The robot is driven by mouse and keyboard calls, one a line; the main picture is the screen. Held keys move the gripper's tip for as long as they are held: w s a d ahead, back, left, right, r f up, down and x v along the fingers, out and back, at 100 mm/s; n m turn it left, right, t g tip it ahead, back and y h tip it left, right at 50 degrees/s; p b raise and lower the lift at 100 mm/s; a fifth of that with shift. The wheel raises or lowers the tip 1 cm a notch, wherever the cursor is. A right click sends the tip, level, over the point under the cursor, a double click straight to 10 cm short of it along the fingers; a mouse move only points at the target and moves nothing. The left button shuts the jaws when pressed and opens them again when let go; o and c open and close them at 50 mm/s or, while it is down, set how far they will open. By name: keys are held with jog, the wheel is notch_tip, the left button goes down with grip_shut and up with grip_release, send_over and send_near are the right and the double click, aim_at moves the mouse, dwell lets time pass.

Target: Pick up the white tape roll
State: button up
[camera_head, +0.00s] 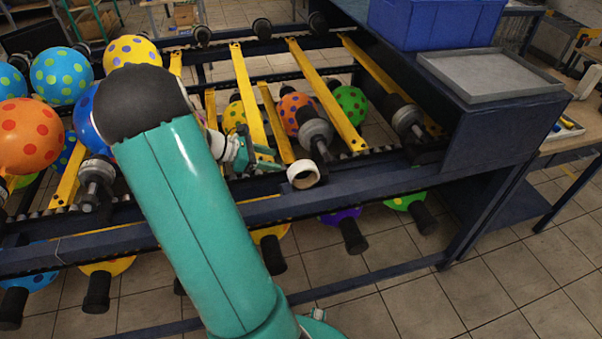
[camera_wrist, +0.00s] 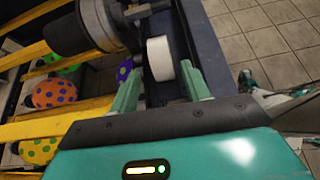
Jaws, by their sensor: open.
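The white tape roll (camera_head: 303,174) sits at the dark blue front rail of the conveyor frame, right of my gripper in the head view. In the wrist view the white tape roll (camera_wrist: 160,59) shows its curved side, just beyond the fingertips. My gripper (camera_wrist: 159,80) is open, with one green finger on each side of the line to the roll. In the head view my gripper (camera_head: 268,159) is close to the left of the roll. I cannot tell whether a fingertip touches it.
The dark blue rail (camera_head: 350,187) runs along the roll. Yellow bars (camera_head: 320,92) and grey-black rollers (camera_head: 315,131) lie behind it. Dotted balloons (camera_head: 57,75) crowd the left. A grey tray (camera_head: 489,73) and blue bin (camera_head: 435,22) stand at upper right. Tiled floor is open in front.

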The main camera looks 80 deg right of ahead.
aim_at(302, 164)
jog(key=x, duration=1.3)
jog(key=shift+s+d+r, duration=0.1)
jog(key=shift+s+d, duration=0.05)
jog(key=shift+d, duration=0.1)
jog(key=c, duration=0.8)
jog(key=shift+r, duration=0.1)
